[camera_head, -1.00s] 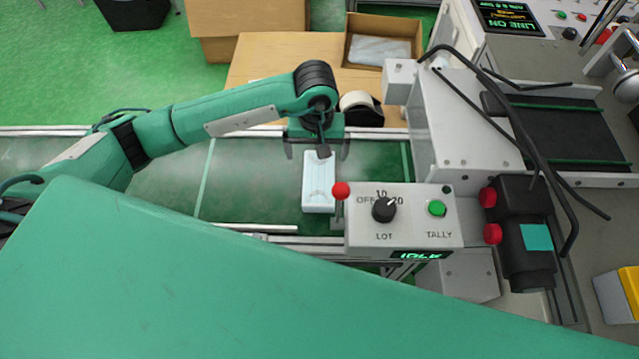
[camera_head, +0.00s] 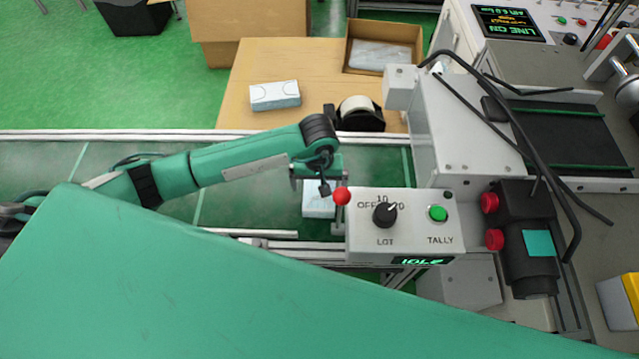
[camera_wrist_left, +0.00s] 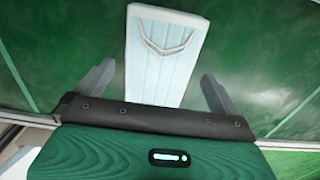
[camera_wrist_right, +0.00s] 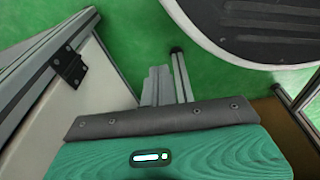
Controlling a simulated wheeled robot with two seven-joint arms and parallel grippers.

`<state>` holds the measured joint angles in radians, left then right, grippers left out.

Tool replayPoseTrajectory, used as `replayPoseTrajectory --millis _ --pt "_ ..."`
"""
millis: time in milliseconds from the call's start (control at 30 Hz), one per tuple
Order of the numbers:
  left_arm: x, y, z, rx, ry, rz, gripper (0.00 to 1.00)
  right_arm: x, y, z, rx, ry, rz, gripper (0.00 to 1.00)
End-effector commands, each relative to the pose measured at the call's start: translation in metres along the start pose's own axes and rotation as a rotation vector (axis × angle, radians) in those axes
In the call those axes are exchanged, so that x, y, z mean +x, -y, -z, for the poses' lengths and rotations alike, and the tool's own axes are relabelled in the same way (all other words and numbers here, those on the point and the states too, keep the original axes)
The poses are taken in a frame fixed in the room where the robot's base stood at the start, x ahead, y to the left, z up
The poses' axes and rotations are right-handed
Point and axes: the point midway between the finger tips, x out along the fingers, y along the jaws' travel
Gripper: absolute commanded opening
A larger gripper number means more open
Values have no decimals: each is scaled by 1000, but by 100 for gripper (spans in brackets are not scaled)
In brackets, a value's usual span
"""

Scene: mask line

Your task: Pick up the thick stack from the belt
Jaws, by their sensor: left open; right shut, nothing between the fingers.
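In the left wrist view the stack (camera_wrist_left: 163,55) shows between the two spread fingers of my left gripper (camera_wrist_left: 155,85), with a gap on both sides. The left gripper is open and holds nothing. My right gripper (camera_wrist_right: 169,68) is shut and empty in the right wrist view, away from the belt surface.
The control box (camera_head: 400,225) with a red knob (camera_head: 341,196) stands close to the stack's near right side. On the wooden table (camera_head: 320,65) behind are another mask stack (camera_head: 275,96), a tape dispenser (camera_head: 357,115) and an open carton (camera_head: 383,58). A white machine (camera_head: 460,120) is at right.

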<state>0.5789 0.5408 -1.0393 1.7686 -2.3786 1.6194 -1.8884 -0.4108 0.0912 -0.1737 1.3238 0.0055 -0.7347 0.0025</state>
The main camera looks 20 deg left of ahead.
Motion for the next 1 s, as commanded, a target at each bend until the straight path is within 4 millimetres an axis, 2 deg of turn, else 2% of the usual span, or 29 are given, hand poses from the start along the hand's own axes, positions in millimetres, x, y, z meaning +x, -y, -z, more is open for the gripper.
replayPoseTrajectory --millis 200,500,733,1000 --pt "28 -1 -2 -2 2 1 100 7 -2 -10 -3 3 -2 0" --pt "33 -2 -2 0 -1 0 100 8 -2 -11 -3 2 -2 0" --pt "33 -2 -2 0 -1 0 55 8 -2 -11 -3 3 -3 0" --pt "32 -2 -1 0 -1 0 53 8 -2 -11 -4 3 -3 0"
